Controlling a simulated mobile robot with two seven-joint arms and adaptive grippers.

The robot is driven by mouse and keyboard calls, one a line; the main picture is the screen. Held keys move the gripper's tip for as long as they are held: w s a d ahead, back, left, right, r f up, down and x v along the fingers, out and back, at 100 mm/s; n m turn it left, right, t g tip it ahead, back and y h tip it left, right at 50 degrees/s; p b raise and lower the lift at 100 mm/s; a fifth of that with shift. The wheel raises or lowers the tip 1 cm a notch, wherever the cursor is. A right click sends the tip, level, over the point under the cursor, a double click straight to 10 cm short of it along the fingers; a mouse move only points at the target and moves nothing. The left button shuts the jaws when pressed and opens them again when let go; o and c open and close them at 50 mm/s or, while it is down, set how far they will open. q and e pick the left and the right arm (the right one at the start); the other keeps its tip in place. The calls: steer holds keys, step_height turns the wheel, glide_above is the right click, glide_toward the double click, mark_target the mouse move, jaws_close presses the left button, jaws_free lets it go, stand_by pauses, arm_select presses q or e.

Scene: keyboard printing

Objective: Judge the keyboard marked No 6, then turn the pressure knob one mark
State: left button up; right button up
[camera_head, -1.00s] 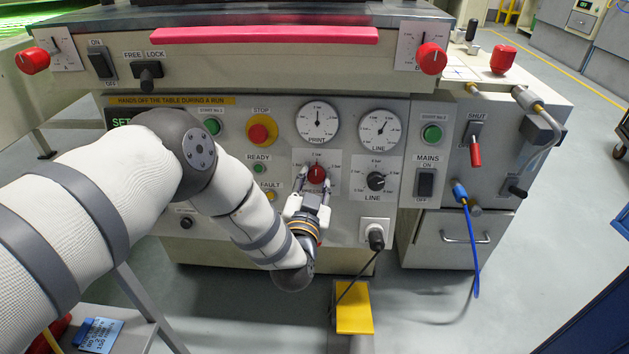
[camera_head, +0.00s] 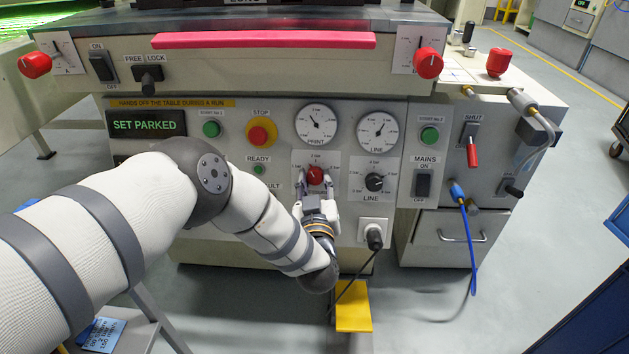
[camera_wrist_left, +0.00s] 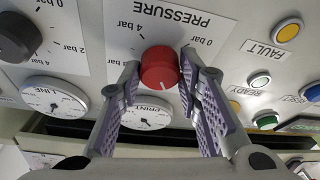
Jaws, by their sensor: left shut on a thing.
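The red pressure knob (camera_head: 315,175) is on a white scale plate at the middle of the machine's front panel. It also shows in the left wrist view (camera_wrist_left: 160,69), under the upside-down word PRESSURE. My left gripper (camera_head: 314,188) reaches it from below and is shut on it, one finger on each side. In the wrist view a white mark shows on the knob's near edge. The print gauge (camera_head: 316,124) above has its needle up and to the left. No keyboard marked No 6 is visible. My right gripper is not in view.
The black line knob (camera_head: 375,182) is just right of the pressure knob. A plug with a black cable (camera_head: 375,238) sits below it. The red stop button (camera_head: 259,134) and a SET PARKED display (camera_head: 147,123) are to the left. A yellow pedal (camera_head: 354,309) is on the floor.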

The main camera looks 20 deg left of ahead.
arm_select(q)
steer(key=shift+n, duration=0.4)
steer(key=o, duration=1.1)
steer(key=shift+o, duration=0.2)
steer(key=shift+s+d, duration=0.1)
steer(key=v, duration=1.1)
steer(key=shift+s+d, duration=0.2)
steer(key=shift+s, duration=0.15)
